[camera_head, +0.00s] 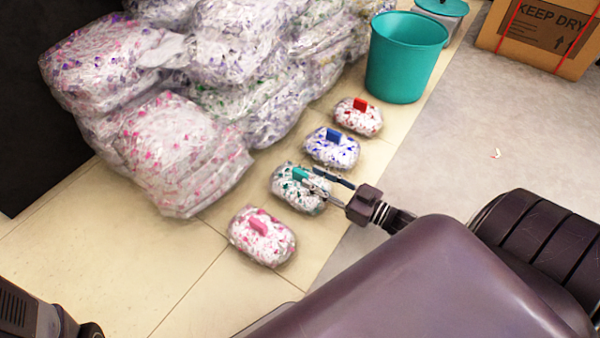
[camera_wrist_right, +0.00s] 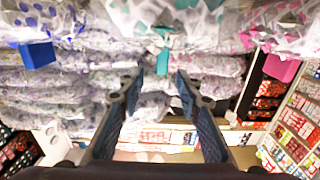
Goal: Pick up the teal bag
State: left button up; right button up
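The teal bag (camera_head: 297,190) is a small clear bag of white and green scraps with a teal tag (camera_head: 300,174) on top. It sits on the tiled floor between the blue-tagged and pink-tagged bags. My right gripper (camera_head: 325,183) reaches it from the right, its fingers spread just beside the tag. In the right wrist view, the open fingers (camera_wrist_right: 160,80) point at the teal tag (camera_wrist_right: 164,62), which lies between the tips with no visible grip. Part of my left arm shows at the lower left; its fingers are not seen.
The blue-tagged bag (camera_head: 333,148) and red-tagged bag (camera_head: 358,117) stand beyond; the pink-tagged bag (camera_head: 262,237) is nearer. Large scrap bags (camera_head: 180,150) are piled at the left. A teal bucket (camera_head: 404,58) and a cardboard box (camera_head: 540,35) stand at the back.

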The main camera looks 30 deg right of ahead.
aim_at(308, 176)
jog(key=b+x, duration=0.4)
jog(key=x, duration=0.1)
jog(key=shift+a+f, duration=0.1)
jog(key=shift+f, duration=0.25)
jog(key=shift+w+a+r, duration=0.1)
jog(key=shift+w, duration=0.1)
grip_shut()
